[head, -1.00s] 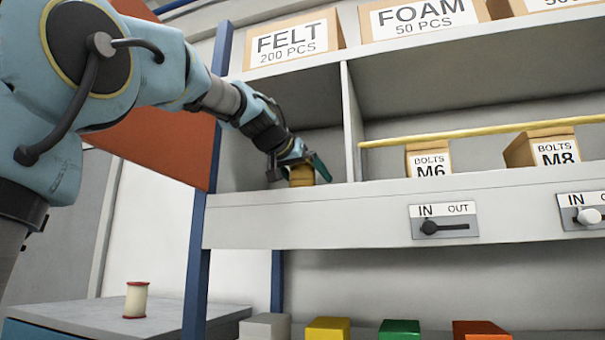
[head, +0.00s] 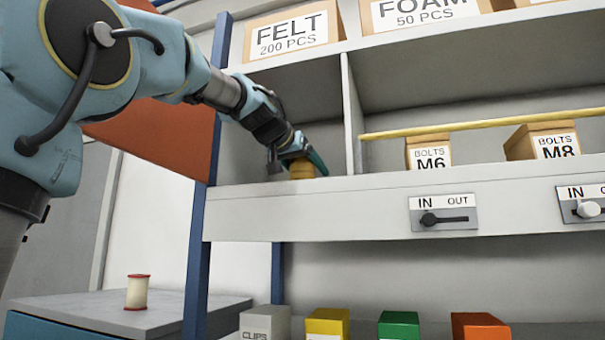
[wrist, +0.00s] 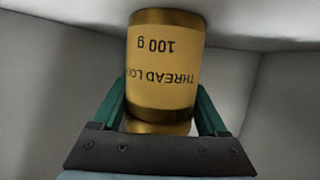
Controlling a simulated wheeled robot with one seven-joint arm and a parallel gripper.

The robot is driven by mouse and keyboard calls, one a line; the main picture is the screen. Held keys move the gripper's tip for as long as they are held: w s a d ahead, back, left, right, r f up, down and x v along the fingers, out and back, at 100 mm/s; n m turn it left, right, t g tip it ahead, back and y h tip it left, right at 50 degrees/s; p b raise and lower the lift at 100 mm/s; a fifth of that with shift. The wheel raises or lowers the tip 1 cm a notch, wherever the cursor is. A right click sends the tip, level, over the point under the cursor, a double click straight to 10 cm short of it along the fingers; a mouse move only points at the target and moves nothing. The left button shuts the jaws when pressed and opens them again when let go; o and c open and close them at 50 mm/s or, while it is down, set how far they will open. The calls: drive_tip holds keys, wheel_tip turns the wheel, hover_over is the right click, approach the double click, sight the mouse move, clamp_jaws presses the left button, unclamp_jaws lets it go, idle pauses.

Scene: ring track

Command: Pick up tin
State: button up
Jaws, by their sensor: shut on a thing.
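The tin (head: 301,170) is a short gold-yellow cylinder in the left compartment of the shelf. In the wrist view the tin (wrist: 163,62) shows a label reading "THREAD LO..." and "100 g", upside down in the picture. My gripper (head: 304,164) reaches into that compartment from the left. In the wrist view the green fingers of my gripper (wrist: 164,112) are on both sides of the tin, shut on it. In the head view the tin's base is partly hidden by the shelf's front lip, so I cannot tell whether it touches the shelf floor.
A divider (head: 351,115) stands right of the tin. A yellow bar (head: 480,129) crosses the right compartment before the M6 (head: 428,152) and M8 (head: 542,142) bolt boxes. Boxes stand above, including FELT (head: 293,30). A thread spool (head: 137,292) stands on a grey top at lower left.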

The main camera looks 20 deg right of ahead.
drive_tip(key=shift+c, duration=0.5)
drive_tip(key=shift+r, duration=0.15)
